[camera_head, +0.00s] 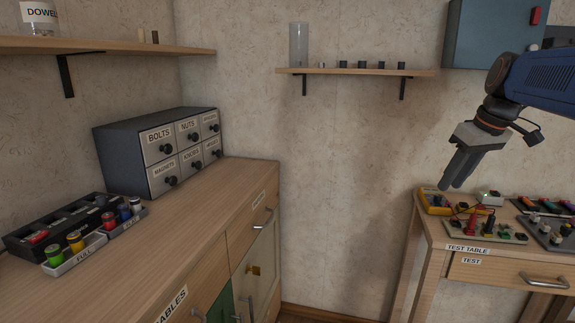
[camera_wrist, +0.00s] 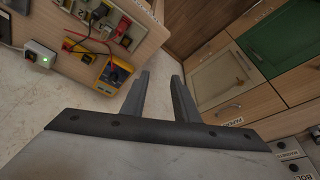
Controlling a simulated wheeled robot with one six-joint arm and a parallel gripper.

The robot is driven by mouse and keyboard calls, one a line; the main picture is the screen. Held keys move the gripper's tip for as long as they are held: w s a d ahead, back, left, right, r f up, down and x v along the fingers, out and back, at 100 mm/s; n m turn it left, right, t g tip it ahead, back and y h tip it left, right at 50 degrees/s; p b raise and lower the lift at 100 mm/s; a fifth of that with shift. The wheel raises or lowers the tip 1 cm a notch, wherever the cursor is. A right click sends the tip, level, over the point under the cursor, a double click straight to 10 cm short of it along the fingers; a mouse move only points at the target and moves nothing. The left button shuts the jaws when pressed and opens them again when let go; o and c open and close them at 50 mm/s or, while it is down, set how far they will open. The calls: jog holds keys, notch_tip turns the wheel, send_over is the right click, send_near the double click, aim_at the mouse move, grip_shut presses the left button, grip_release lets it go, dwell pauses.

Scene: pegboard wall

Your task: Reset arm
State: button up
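My gripper (camera_head: 459,168) hangs in the air at the right of the head view, in front of the wall and above the left end of the test table (camera_head: 434,225). Its fingers point down and to the left. In the wrist view my gripper (camera_wrist: 160,88) shows two dark fingers with a clear gap between them and nothing in the gap, so it is open and empty. It touches nothing that I can see.
The test table holds a yellow multimeter (camera_head: 434,201), a white box with a green light (camera_head: 490,198) and circuit boards. A wooden counter (camera_head: 215,200) at left carries a drawer cabinet (camera_head: 125,155) and a black battery tray (camera_head: 22,240). A wall shelf (camera_head: 355,72) hangs behind. Floor between counter and table looks clear.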

jog(key=s+a+f+m, duration=0.1)
jog(key=s+a+f, duration=0.2)
jog(key=s+f, duration=0.4)
jog(key=s+a+f+m+h, duration=0.1)
jog(key=s+a+f, duration=0.3)
jog(key=s+f, duration=0.3)
jog(key=s+a+f+m+t, duration=0.1)
jog(key=s+a+f, duration=0.3)
jog(key=s+f, duration=0.3)
jog(key=s, duration=0.2)
jog(key=shift+s+a+f+m, duration=0.25)
jog(key=shift+s+f+m, duration=0.05)
jog(key=shift+s+f, duration=0.1)
jog(key=shift+r, duration=0.1)
